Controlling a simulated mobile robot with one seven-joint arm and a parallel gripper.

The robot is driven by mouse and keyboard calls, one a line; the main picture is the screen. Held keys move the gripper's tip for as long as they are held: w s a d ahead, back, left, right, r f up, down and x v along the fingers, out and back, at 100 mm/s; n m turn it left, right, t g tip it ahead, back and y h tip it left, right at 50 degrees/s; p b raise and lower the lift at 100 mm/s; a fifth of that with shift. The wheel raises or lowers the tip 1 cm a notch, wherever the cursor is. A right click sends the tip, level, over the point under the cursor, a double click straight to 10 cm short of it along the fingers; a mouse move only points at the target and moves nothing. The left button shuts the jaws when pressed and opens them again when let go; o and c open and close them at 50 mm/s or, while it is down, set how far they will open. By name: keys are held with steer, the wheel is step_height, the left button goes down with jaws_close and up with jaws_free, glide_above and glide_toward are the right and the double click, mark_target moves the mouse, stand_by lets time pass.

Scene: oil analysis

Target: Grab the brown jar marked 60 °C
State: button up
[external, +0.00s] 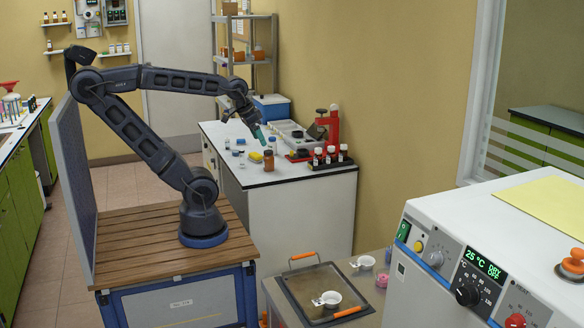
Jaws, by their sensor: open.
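A brown jar (269,160) stands upright on the white bench, near its front edge. Any marking on it is too small to read. My gripper (261,138), with teal fingers, points down just above and slightly left of this jar in the picture. Its jaws are open and appear empty. From this view I cannot tell the exact gap between the fingers and the jar.
Small dark bottles with white caps (330,155) stand right of the jar. A yellow item (256,156), a red device (333,127) and a blue box (271,107) share the bench (300,174). A tray with orange handles (297,291) sits in front.

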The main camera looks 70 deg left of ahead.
steer(key=w+a+n+g, duration=0.1)
steer(key=w+a+n, duration=0.4)
steer(key=w+a, duration=0.5)
steer(key=n+g, duration=0.4)
steer(key=n, duration=0.7)
glide_above(268, 152)
steer(key=f, duration=1.7)
steer(key=shift+w, duration=0.3)
steer(key=shift+a+f, duration=0.2)
steer(key=shift+f, duration=0.05)
steer(key=f, duration=1)
steer(key=shift+a+f, duration=0.2)
steer(key=shift+f, duration=0.05)
steer(key=c, duration=1.2)
